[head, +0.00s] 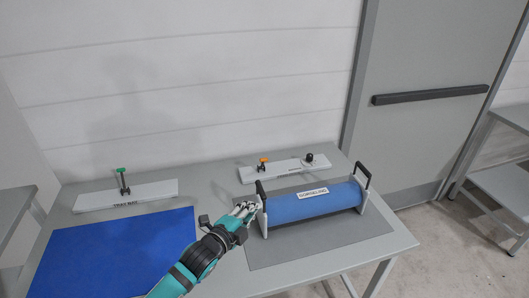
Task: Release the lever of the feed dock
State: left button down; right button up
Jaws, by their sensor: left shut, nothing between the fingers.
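My left gripper (246,209) is shut and empty beside the left end of a blue roll (312,203); I cannot tell whether it touches the end bracket. The roll sits between white end brackets with black handles, on a grey mat. Behind it a white plate (285,171) carries an orange-topped lever (263,163) and a black knob (309,158). At the left another white plate (150,193) carries an upright green-topped lever (122,180). My right gripper is not in view.
A blue sheet (115,255) lies on the left front of the grey table (215,180). The wall closes off the back. A grey door with a dark bar (430,95) stands at the right. The tabletop between the two white plates is clear.

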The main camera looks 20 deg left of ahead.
aim_at(266, 159)
jog(key=i+j, duration=0.25)
jog(key=i, duration=0.15)
jog(key=i+j, duration=0.2)
jog(key=i, duration=0.25)
